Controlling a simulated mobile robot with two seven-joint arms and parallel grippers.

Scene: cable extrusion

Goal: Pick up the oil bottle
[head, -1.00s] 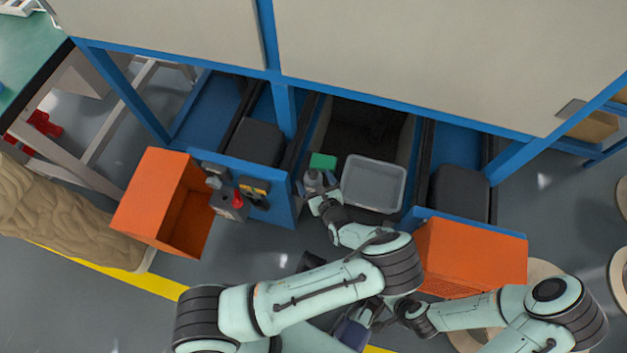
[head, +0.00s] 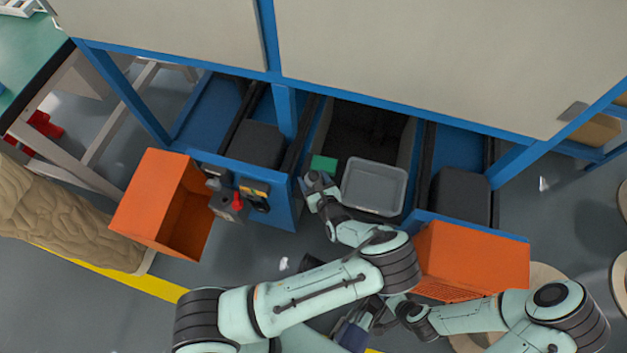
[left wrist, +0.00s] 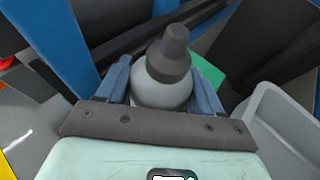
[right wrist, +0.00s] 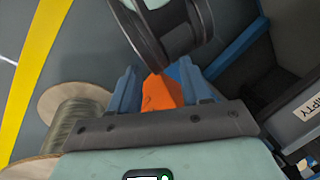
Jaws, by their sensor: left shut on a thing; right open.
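The oil bottle (left wrist: 162,85) is grey with a dark cap and sits between the two blue fingers of my left gripper (left wrist: 162,78) in the left wrist view. The gripper is shut on it, and the fingers hide parts of its sides. In the head view my left gripper (head: 318,186) is at the open drawer, left of the grey bin, and covers most of the bottle. I cannot tell whether the bottle touches the surface below. My right gripper (right wrist: 155,85) is open and empty in the right wrist view, with an orange surface beyond its fingers.
A green block (head: 322,163) lies just behind the left gripper. The grey bin (head: 375,187) stands close on its right. Orange boxes stand at the left (head: 165,205) and right (head: 470,262). A blue panel with a small red-knobbed device (head: 236,203) is at the left.

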